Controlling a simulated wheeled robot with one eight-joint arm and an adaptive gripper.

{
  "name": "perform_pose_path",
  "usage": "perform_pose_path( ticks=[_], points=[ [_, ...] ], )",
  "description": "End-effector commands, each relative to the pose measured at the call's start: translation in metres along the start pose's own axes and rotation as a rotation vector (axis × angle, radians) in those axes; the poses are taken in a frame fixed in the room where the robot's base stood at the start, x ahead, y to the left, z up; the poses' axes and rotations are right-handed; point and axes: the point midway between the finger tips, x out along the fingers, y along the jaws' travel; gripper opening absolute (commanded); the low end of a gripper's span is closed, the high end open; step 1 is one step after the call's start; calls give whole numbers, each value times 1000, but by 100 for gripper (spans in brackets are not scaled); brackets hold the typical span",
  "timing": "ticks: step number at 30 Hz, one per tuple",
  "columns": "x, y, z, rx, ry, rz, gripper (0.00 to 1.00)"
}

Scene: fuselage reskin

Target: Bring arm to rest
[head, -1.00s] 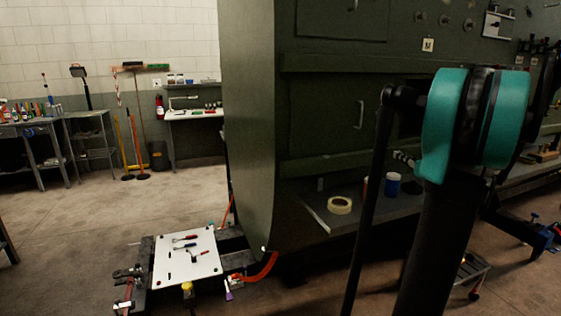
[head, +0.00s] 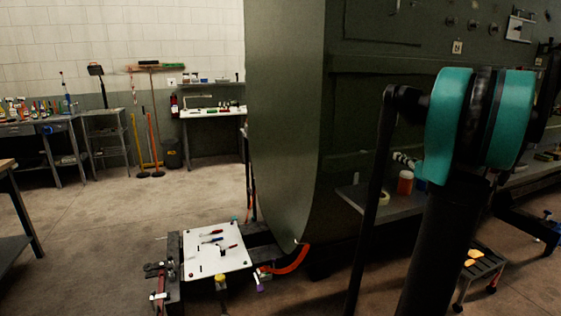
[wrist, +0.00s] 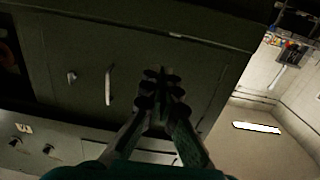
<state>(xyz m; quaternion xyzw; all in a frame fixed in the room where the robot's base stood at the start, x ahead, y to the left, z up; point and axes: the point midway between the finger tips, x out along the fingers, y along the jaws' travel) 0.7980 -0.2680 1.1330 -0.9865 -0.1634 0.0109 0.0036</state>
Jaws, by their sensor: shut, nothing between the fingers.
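My arm, with teal joint covers and dark links, rises on the right side of the head view. My gripper is outside the head view. In the wrist view my gripper (wrist: 158,92) shows with its dark fingers close together and nothing held between them. It points at the dark green fuselage panel (wrist: 215,75), which has a pale handle (wrist: 109,86) just left of the fingers. I cannot tell the distance from the fingertips to the panel.
The large green fuselage (head: 290,110) stands close behind my arm. A low cart with a white board (head: 203,262) holding small tools is at lower left. A small stool (head: 483,265) is at lower right. Open concrete floor lies at left, before benches and shelves (head: 105,130).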

Motion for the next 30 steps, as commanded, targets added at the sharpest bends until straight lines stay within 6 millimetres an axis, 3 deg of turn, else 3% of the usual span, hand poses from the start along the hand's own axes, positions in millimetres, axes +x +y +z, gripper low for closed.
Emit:
perform_pose_path(
  ticks=[11,17,20,23,26,30],
  points=[
    [10,-63,37,71,-141,-76,0],
    [9,-119,73,131,-284,-127,0],
    [2,-158,100,168,-389,-151,0],
    [-15,-206,137,208,-537,-164,0],
    [-44,-253,181,241,-709,-145,0],
    [-102,-299,239,254,-935,-50,0]
  ],
)
